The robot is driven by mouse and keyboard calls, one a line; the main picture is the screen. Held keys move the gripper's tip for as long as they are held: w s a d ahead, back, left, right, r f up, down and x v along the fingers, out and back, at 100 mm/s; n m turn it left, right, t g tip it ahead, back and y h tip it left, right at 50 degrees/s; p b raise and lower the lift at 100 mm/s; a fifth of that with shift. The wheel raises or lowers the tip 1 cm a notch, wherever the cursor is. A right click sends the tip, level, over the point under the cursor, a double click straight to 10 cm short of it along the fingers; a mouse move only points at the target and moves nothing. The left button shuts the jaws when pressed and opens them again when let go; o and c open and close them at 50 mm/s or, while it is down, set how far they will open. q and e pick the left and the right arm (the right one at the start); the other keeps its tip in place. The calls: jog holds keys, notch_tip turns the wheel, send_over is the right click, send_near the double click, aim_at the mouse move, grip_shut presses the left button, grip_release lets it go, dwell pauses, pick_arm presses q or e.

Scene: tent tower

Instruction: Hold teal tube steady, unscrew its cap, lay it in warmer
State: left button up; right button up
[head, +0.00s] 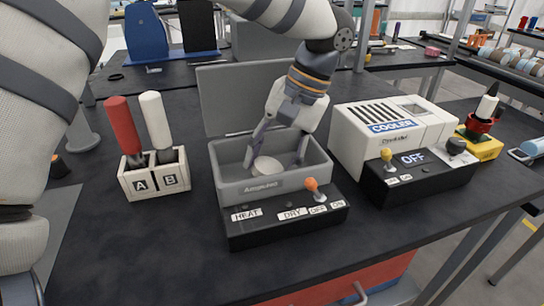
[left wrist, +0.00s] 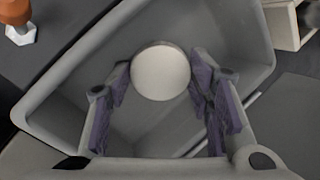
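My left gripper (head: 276,150) reaches down into an open grey box (head: 325,178) whose front panel reads HEAT and DRY. A round, flat white piece (head: 266,167), which looks like a cap, is on the box floor between the fingers. In the left wrist view, the white piece (left wrist: 161,71) lies between the spread fingertips of my left gripper (left wrist: 159,68). The fingers look open; in the head view there is a gap on the right finger's side. I cannot make out a teal tube for certain. My right gripper is out of view.
The box's lid (head: 245,90) stands open behind. A white COOLER unit (head: 355,140) is to the right, its panel reading OFF. A white A/B block (head: 155,183) holds red and white handles at left. A pale blue cylinder (head: 533,147) lies at the right edge.

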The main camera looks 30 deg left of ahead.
pick_arm(q)
jog(key=shift+o, duration=1.1)
jog(key=shift+r, duration=0.1)
jog(key=b+v, duration=0.1)
jog(key=v, duration=1.1)
